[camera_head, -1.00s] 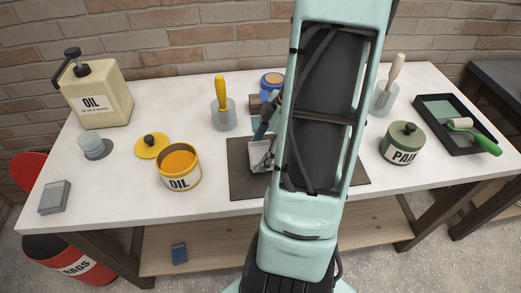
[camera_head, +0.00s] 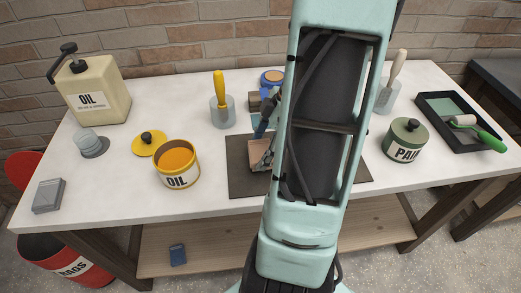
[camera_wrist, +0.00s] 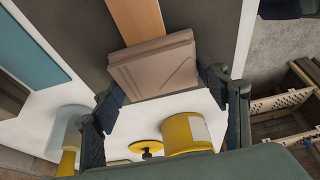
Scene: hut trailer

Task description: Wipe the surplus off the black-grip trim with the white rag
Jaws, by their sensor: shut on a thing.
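My gripper (camera_wrist: 163,88) is shut on a folded rag (camera_wrist: 155,65), which looks pinkish tan rather than white. In the head view the rag (camera_head: 262,153) shows over the dark mat (camera_head: 240,180), left of my arm, which hides most of the gripper. An orange-brown wooden strip (camera_wrist: 136,18) lies on the mat and runs under the rag's edge in the wrist view. I cannot tell whether the rag presses on it. The strip may be the trim; I see no black grip on it.
An open yellow oil can (camera_head: 178,168) and its lid (camera_head: 149,144) stand left of the mat. A yellow-handled brush stands in a glass (camera_head: 222,113). A green paint can (camera_head: 404,141) and a roller tray (camera_head: 455,108) are at right.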

